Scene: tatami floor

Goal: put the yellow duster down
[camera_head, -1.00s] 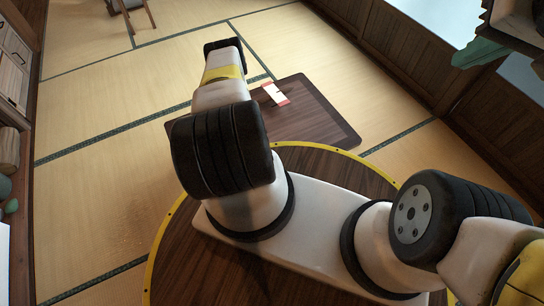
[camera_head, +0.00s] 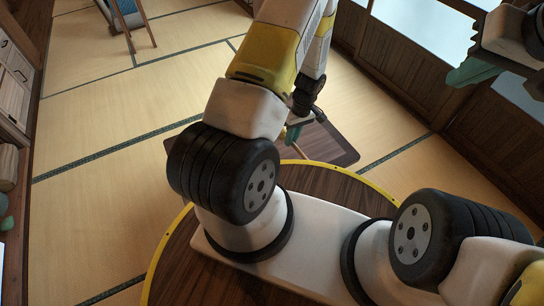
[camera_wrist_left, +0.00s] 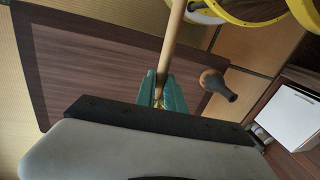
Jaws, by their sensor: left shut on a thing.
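My left gripper (camera_head: 293,132) reaches down over the near part of the low dark table, its teal fingers mostly hidden by my arm. In the left wrist view its teal fingers (camera_wrist_left: 168,96) are shut on a pale wooden stick (camera_wrist_left: 174,40), which looks like the handle of the yellow duster. The stick runs up out of the top of that view, and no duster head can be made out. The dark wooden tabletop (camera_wrist_left: 90,65) lies beyond the fingers. My right gripper (camera_head: 470,74) is at the upper right, cut by the frame; its jaw opening is unclear.
The low table (camera_head: 338,146) stands on tatami in front of my base. A white box-like thing (camera_wrist_left: 294,116) is at the right. Tatami (camera_head: 100,120) is clear at left; wooden wall panels (camera_head: 400,80) line the right.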

